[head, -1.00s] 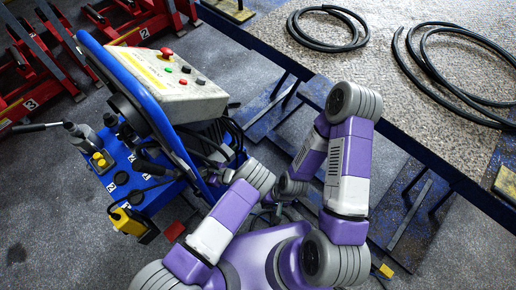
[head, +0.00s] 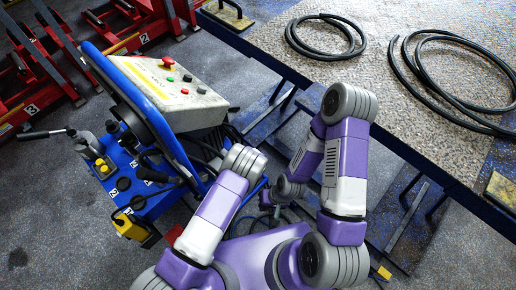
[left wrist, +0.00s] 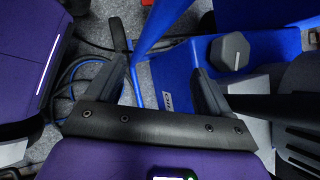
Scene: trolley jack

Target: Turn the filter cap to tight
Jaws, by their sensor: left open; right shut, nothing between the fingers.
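A dark grey hexagonal cap (left wrist: 230,51), which looks like the filter cap, sits on the blue body of the jack trolley (left wrist: 180,78) in the left wrist view. My left gripper (left wrist: 158,72) is open and empty, with the cap beyond and to the right of its right finger, apart from it. My right gripper (head: 266,198) is small, shut and empty, beside the trolley's right side.
A control box (head: 172,88) with buttons and a blue handle frame (head: 140,98) rise over the trolley. Cables hang beside it. A long bench (head: 385,75) with black hoses (head: 325,36) stands at right. Red jacks (head: 35,75) stand at the back left. Floor at lower left is clear.

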